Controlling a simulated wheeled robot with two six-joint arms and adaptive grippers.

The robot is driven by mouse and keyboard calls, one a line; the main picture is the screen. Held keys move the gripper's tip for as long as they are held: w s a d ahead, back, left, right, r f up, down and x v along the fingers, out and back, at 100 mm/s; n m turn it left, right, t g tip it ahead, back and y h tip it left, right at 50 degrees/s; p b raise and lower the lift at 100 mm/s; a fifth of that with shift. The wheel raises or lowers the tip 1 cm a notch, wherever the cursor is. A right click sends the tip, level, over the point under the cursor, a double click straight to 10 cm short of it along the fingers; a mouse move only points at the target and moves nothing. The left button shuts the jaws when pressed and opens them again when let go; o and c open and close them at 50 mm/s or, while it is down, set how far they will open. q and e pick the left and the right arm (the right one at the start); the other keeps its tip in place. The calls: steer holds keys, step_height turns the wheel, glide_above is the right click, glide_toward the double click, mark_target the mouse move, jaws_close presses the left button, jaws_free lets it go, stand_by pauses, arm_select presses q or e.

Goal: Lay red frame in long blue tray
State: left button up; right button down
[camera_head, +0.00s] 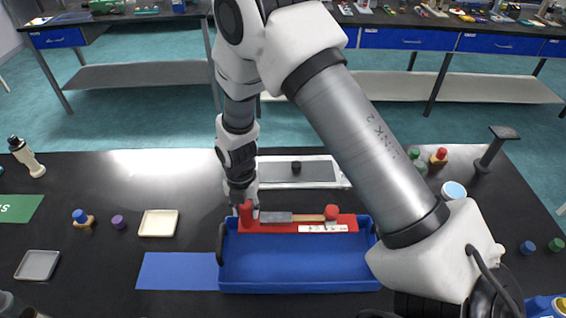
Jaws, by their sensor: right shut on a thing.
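The red frame (272,227) is a long flat red piece with a red upright at each end, a grey-and-wood tool lying along it and a white label at its right front. It is at the back part of the long blue tray (300,286), within the tray's outline. I cannot tell whether it rests on the tray floor or hangs just above it. My right gripper (242,208) is shut on the red frame at its left upright; the fingertips are partly hidden. The rest of the tray is empty. My left gripper is not in view.
A blue mat (176,271) lies left of the tray, with a cream dish (158,223) behind it. A white-edged grey panel (278,172) lies behind the tray. Bottles (438,158) and a dark stand (494,150) are at the right. My right arm covers much of the right side.

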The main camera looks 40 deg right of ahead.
mark_target(246, 208)
steer(key=f, duration=0.1)
steer(key=s+f+p, duration=0.1)
steer(key=shift+s+a+f, duration=0.3)
steer(key=shift+a+f, duration=0.05)
steer(key=f, duration=0.2)
steer(key=f+p, duration=0.1)
steer(key=f, duration=0.3)
steer(key=shift+w+d+p, duration=0.3)
steer(key=shift+w+p, duration=0.05)
steer(key=shift+p, duration=0.05)
steer(key=shift+w+f, duration=0.1)
steer(key=shift+f, duration=0.05)
steer(key=shift+s+a, duration=0.15)
steer(key=shift+s, duration=0.1)
steer(key=c, duration=0.9)
jaws_free()
steer(key=shift+o, duration=0.8)
steer(key=shift+w+f, duration=0.1)
steer(key=shift+w, duration=0.05)
steer(key=shift+r, duration=0.4)
step_height(246, 208, up, 11)
steer(key=b, duration=0.4)
steer(key=shift+f, duration=0.15)
steer(key=shift+r, duration=0.55)
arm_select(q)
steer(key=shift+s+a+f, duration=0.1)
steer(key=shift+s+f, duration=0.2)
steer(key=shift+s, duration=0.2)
